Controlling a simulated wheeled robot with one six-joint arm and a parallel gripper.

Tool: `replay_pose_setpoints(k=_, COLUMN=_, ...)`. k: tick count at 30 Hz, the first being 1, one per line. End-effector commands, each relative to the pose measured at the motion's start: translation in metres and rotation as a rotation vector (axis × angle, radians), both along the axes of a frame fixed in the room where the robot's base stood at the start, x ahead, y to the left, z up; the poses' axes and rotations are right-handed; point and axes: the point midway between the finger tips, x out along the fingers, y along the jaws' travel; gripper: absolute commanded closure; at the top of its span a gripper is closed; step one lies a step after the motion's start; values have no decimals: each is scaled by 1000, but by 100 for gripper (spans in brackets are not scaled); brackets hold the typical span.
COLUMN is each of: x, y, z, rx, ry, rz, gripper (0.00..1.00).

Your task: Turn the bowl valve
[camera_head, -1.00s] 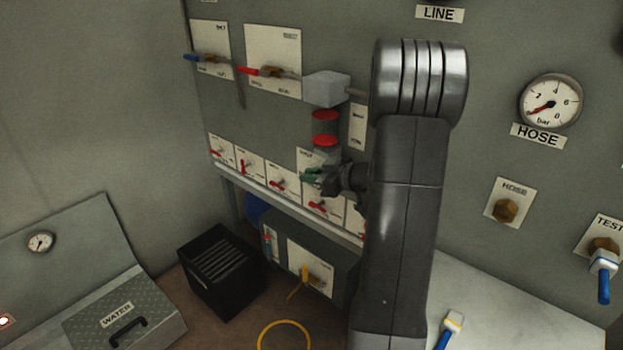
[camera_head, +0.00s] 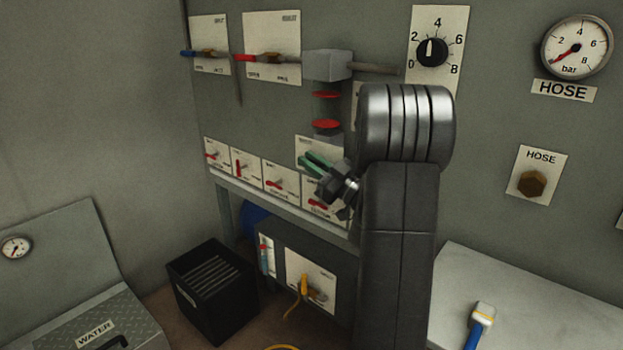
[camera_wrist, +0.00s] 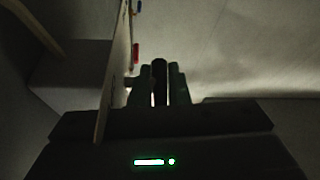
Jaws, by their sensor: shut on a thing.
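The plate of the bowl valve (camera_head: 330,146) is on the grey panel, below a clear bowl (camera_head: 326,108) with red bands. My gripper (camera_head: 316,162) reaches the front of this plate with its green fingers tilted. In the wrist view my gripper's fingers (camera_wrist: 162,84) stand close together around a dark upright bar (camera_wrist: 160,74), which looks like the valve's handle. The fingers are shut on it. The handle's shape and angle are mostly hidden by the fingers in the head view.
Several small red-handled valves (camera_head: 275,184) line the row below and left. A dial knob (camera_head: 432,52) and a hose gauge (camera_head: 576,49) are on the panel at right. A black crate (camera_head: 212,290) stands on the floor. A white bench (camera_head: 520,300) is at lower right.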

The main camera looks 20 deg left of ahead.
Motion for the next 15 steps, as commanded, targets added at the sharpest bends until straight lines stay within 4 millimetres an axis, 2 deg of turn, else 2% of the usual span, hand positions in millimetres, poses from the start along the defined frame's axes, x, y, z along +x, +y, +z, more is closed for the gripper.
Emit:
replay_pose_setpoints(k=1, x=0, y=0, z=-6, rx=17, ry=-6, rz=1, gripper=100)
replay_pose_setpoints(k=15, x=0, y=0, z=-1, rx=93, ry=-30, rz=0, gripper=100)
